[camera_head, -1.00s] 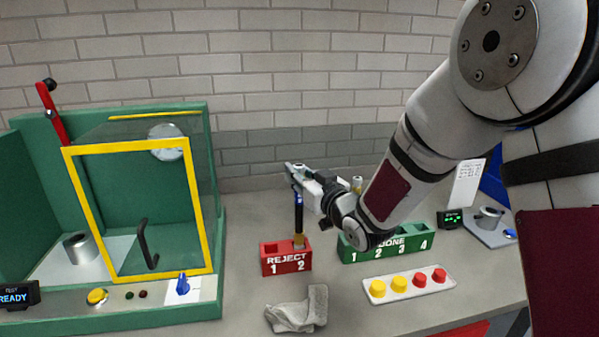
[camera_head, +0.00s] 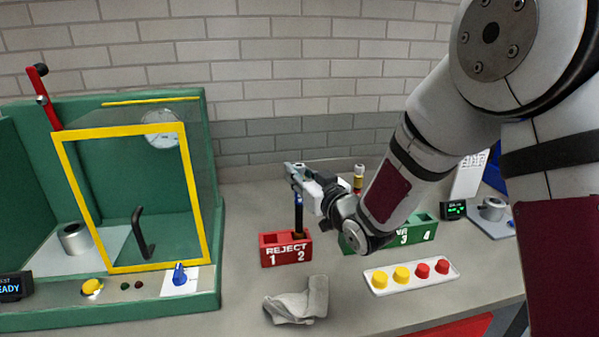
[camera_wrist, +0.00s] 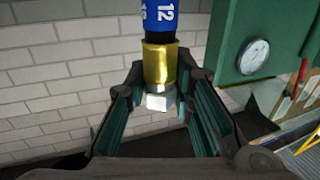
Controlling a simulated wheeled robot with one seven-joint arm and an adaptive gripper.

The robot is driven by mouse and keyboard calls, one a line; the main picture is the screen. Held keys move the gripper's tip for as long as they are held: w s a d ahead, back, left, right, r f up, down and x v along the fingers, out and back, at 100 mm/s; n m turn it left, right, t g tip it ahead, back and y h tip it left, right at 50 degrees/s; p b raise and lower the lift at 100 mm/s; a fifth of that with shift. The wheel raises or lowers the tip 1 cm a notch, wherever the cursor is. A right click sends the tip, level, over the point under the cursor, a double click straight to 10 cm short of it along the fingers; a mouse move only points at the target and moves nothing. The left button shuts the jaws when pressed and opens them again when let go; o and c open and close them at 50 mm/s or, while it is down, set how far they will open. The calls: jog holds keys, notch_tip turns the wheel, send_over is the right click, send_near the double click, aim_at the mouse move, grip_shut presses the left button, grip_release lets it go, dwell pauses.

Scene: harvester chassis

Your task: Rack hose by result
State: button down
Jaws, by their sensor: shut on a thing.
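My gripper (camera_head: 296,172) is shut on the upper end of a dark, upright hose (camera_head: 299,212). The hose's lower end is at slot 2 of the red REJECT rack (camera_head: 270,259), apparently inside the slot. In the wrist view, the hose (camera_wrist: 158,62) shows a brass collar, a silver hex end between the jaws and a blue sleeve marked 12. Slot 1 of the red rack looks empty. A second hose with a brass end (camera_head: 358,178) stands up behind my wrist.
A green test cabinet (camera_head: 212,270) with a yellow-framed clear door stands at left, its display (camera_head: 12,287) partly cut off. A grey cloth (camera_head: 297,302) lies before the red rack. The bench between cabinet and rack is clear.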

jog(key=shift+f+b, duration=0.45)
jog(key=shift+f, duration=0.3)
jog(key=c, duration=1.3)
grip_release()
jog(key=v, duration=1.2)
